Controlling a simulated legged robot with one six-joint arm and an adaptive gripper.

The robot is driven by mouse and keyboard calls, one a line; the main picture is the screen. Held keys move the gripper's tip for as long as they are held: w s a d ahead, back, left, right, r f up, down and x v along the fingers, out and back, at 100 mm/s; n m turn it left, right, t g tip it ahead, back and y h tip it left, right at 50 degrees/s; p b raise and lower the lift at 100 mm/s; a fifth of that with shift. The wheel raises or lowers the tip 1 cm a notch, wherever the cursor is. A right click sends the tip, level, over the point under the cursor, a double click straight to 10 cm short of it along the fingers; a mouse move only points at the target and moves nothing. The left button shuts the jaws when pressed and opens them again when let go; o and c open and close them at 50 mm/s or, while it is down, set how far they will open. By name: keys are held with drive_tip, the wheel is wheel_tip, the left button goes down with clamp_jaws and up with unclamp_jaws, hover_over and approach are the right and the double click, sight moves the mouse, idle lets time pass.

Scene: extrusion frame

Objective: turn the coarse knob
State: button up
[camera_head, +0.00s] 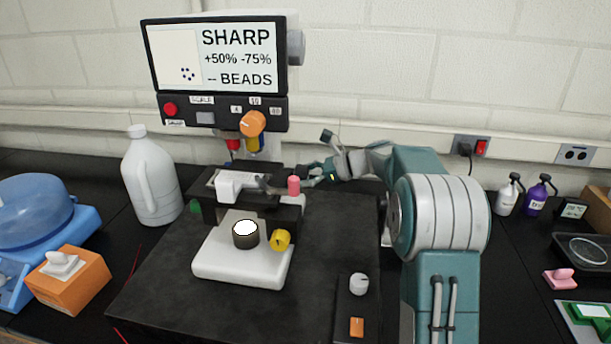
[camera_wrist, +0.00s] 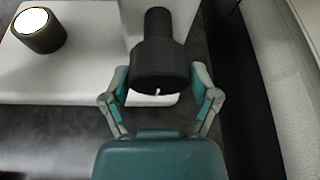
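A black stepped knob, likely the coarse knob (camera_wrist: 160,65), shows in the wrist view, with a wide round end towards me and a narrower part behind. I cannot make it out in the head view. My gripper (camera_wrist: 160,72) has its two fingers spread, one on each side of the knob's wide end. Narrow gaps seem to show at the fingertips; contact is not clear. In the head view my gripper (camera_head: 312,176) is at the right side of the microscope, partly hidden by its stage and a pink cylinder (camera_head: 293,186). The microscope's white base (camera_head: 218,262) stands on a dark block.
A dark lamp with a lit white top (camera_head: 245,234) and a yellow knob (camera_head: 281,240) are on the base. A screen (camera_head: 215,55) with an orange dial (camera_head: 253,123) stands above. A white jug (camera_head: 150,175) is left; bottles (camera_head: 539,195) are right. A control box (camera_head: 357,305) lies in front.

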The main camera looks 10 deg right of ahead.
drive_tip(key=shift+c, duration=1.3)
drive_tip(key=shift+n, duration=0.3)
drive_tip(key=o, duration=1.1)
drive_tip(key=v, duration=1.2)
drive_tip(key=shift+s+f, duration=0.1)
